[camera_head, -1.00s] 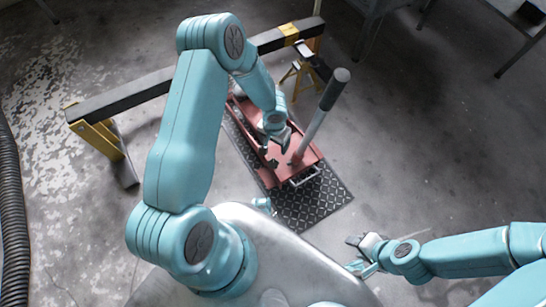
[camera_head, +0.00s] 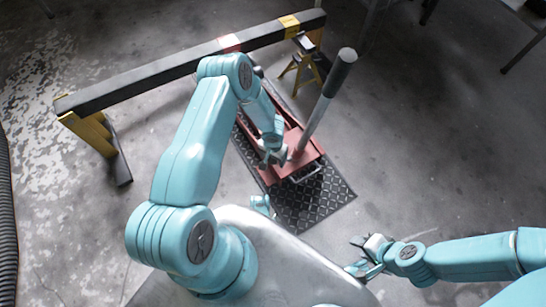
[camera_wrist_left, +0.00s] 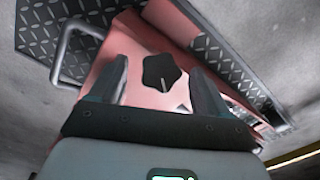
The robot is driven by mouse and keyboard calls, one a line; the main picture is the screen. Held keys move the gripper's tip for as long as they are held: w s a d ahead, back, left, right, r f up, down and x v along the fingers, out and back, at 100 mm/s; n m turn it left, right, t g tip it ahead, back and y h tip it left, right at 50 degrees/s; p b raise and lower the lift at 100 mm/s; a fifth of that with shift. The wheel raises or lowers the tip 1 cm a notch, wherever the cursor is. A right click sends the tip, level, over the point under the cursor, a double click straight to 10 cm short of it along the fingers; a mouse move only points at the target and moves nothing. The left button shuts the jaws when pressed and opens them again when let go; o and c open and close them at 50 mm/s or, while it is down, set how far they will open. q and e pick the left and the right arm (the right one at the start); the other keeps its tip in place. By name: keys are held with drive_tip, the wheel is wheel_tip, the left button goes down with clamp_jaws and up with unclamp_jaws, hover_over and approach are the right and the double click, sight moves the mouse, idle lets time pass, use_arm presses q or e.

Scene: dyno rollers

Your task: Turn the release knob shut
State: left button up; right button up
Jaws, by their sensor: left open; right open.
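The release knob (camera_wrist_left: 163,73) is black and lobed, with a pale line on its top, and sits on the red floor jack (camera_wrist_left: 120,50) in the left wrist view. My left gripper (camera_wrist_left: 159,82) is open, with one finger on each side of the knob and gaps showing between fingers and knob. In the head view my left gripper (camera_head: 274,158) is over the near end of the red jack (camera_head: 312,154) and hides the knob. My right gripper (camera_head: 364,258) is open and empty, off to the right of the jack.
The jack's tall grey handle (camera_head: 316,122) rises close to the right of my left gripper. The jack stands on a black diamond-plate mat (camera_head: 315,205). A dark beam (camera_head: 170,73) on yellow legs and a yellow stand (camera_head: 303,70) are behind. The right floor is clear.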

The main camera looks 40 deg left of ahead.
use_arm(q)
drive_tip(key=c, duration=1)
drive_tip(key=shift+w+d+f+m+y+b, duration=0.1)
drive_tip(key=shift+d+f+m+y+b, duration=0.15)
drive_tip(key=shift+m+y+b, duration=0.6)
drive_tip(key=shift+m+b, duration=0.25)
drive_tip(key=shift+b, duration=0.25)
drive_tip(key=shift+a+r, duration=0.1)
drive_tip(key=shift+r, duration=0.1)
drive_tip(key=o, duration=1)
